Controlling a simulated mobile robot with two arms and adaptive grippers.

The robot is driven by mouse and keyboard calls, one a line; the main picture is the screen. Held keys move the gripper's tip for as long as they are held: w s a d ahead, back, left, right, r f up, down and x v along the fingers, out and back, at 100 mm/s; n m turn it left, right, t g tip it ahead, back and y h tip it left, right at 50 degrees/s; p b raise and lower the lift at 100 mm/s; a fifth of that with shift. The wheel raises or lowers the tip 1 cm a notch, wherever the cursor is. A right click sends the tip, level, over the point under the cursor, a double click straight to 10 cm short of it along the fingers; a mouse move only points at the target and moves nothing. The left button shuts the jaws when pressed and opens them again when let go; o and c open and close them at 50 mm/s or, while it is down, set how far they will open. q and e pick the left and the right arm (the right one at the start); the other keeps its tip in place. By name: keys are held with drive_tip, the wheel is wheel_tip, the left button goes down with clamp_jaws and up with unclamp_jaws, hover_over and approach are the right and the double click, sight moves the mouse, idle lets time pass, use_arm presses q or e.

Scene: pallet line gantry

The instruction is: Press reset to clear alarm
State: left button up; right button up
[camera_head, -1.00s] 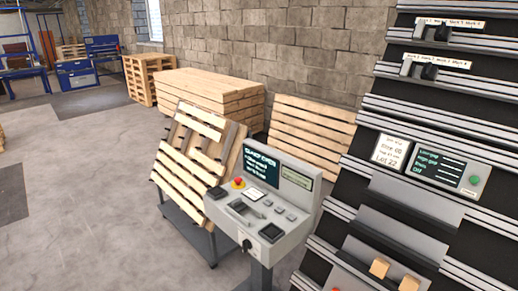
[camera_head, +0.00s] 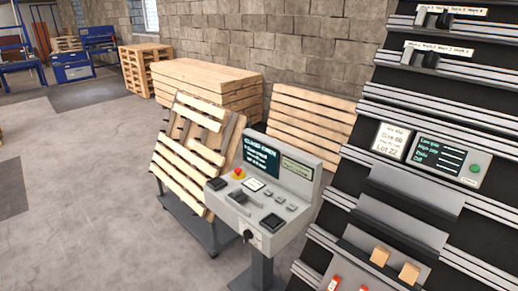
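A grey control console (camera_head: 262,205) on a pedestal stands at the middle of the head view. Its dark screen (camera_head: 262,157) carries a heading that seems to read "CLAMP OPEN". The sloped top holds a red button on a yellow base (camera_head: 238,173), a slot-like lever (camera_head: 240,197), several small grey buttons (camera_head: 279,202) and a dark square pad (camera_head: 271,222). A black knob (camera_head: 247,235) sits on the front. The labels are too small to read, so I cannot tell which control is reset. Neither gripper is in view.
A dark rack at the right carries a status panel (camera_head: 445,155) with a green button (camera_head: 475,168), and wooden blocks (camera_head: 409,273). A tilted pallet (camera_head: 190,160) stands beside the console at left, with stacked pallets (camera_head: 207,88) behind. The floor (camera_head: 80,200) at left is clear.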

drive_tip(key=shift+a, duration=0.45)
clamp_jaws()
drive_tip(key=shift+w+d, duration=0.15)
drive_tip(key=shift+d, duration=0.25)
